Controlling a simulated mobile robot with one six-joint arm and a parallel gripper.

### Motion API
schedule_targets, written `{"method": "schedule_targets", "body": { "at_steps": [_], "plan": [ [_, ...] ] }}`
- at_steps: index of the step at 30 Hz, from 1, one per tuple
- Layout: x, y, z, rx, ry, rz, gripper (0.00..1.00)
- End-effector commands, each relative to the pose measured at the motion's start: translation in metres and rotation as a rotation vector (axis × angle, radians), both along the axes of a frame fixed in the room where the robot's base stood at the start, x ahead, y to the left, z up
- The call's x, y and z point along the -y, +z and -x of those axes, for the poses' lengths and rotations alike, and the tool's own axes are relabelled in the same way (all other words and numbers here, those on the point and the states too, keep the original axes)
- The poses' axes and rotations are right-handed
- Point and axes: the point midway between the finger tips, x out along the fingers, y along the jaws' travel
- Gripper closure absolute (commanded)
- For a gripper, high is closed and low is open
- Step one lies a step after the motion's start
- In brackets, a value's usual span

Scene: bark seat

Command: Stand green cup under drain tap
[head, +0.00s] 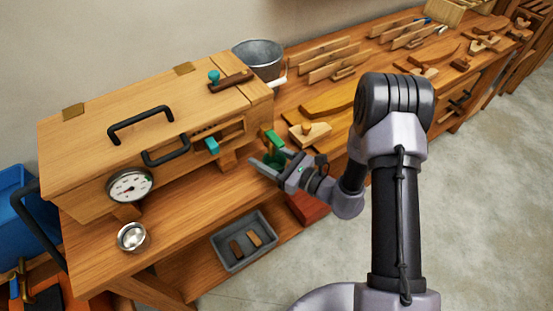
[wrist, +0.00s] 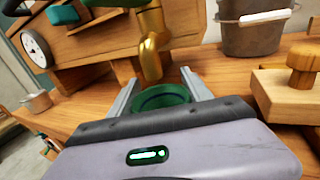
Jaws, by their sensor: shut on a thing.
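The green cup (wrist: 168,97) is upright between my gripper's two fingers (wrist: 158,85) in the wrist view, and my gripper is shut on it. In the head view the dark green cup (head: 272,158) is partly hidden by my gripper (head: 268,162). The brass drain tap (wrist: 150,58) hangs down just beyond the cup in the wrist view, its mouth close to the cup's far rim. Whether the mouth is over the cup's opening I cannot tell. Its green lever (head: 274,138) shows in the head view. The cup's base is hidden.
A wooden box (head: 90,130) with a dial gauge (head: 130,186) stands left of the cup on the bench. A metal bucket (head: 260,58) is behind, and a wooden plane (head: 310,132) lies to the right. A small metal bowl (head: 132,236) sits near the front left.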

Motion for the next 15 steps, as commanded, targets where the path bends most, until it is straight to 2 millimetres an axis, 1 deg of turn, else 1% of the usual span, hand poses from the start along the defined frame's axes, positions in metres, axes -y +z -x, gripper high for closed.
{"method": "schedule_targets", "body": {
  "at_steps": [5,15],
  "plan": [
    [-0.0072,-0.0001,-0.0038,0.0,0.0,0.0,0.84],
    [-0.0076,-0.0004,-0.0042,-0.001,-0.001,-0.001,0.84]
  ]
}}
